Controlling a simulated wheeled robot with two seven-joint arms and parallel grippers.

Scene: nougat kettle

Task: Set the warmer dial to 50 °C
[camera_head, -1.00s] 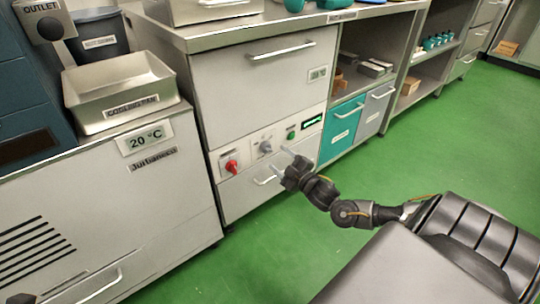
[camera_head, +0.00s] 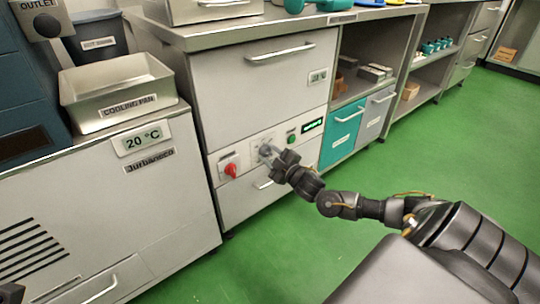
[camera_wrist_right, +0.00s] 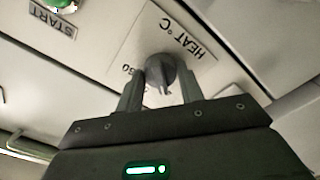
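The warmer dial is a grey knob (camera_head: 265,150) on the light panel of the cabinet. My right gripper (camera_head: 273,152) is at the dial. In the wrist view the right gripper (camera_wrist_right: 161,84) is open, one finger on each side of the knob. I see a gap on the right side; contact on the left cannot be told. The dial's pointer and most scale marks are hidden.
A red switch (camera_head: 231,170) is left of the dial. A green start button (camera_head: 291,138) and a lit green display (camera_head: 312,125) are to its right. A drawer handle (camera_head: 264,184) is just below. A cooling pan (camera_head: 115,106) stands on the unit at left, which reads 20 °C.

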